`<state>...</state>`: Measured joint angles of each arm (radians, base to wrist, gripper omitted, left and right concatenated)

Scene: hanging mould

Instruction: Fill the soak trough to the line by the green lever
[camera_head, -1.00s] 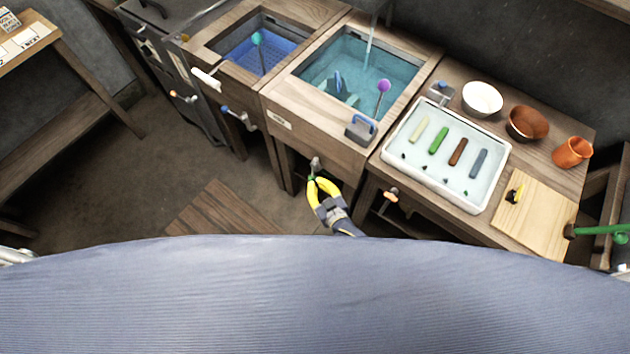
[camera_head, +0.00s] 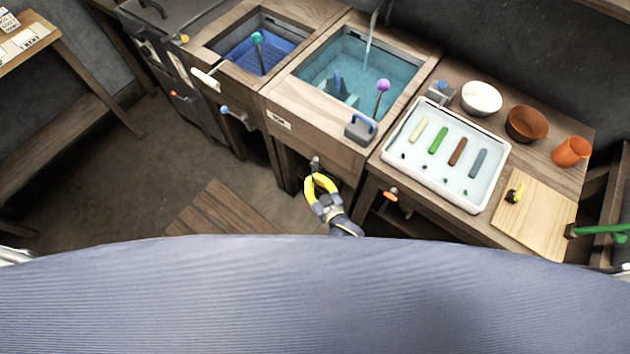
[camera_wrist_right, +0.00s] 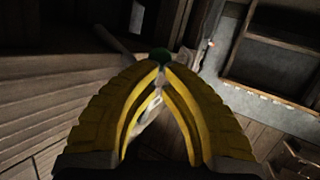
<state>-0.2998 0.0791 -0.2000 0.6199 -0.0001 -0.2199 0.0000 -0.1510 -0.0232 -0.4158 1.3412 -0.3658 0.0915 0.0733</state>
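The middle wooden trough (camera_head: 283,91) holds blue-green water, with a stream (camera_head: 371,45) falling into its back. I take it for the soak trough. A blue piece (camera_head: 338,84) and a purple-balled rod (camera_head: 382,92) stand in it. I cannot make out a fill line. My right gripper (camera_head: 314,177), with yellow fingers, is at a small lever (camera_head: 315,163) below the trough's front. My left gripper is out of view.
A blue-lined basin (camera_head: 207,49) with a teal-balled rod is on the left. On the right are a white tray (camera_head: 432,185) with coloured bars, bowls (camera_head: 482,98), an orange cup (camera_head: 571,151) and a board (camera_head: 535,222). The floor at left is largely clear.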

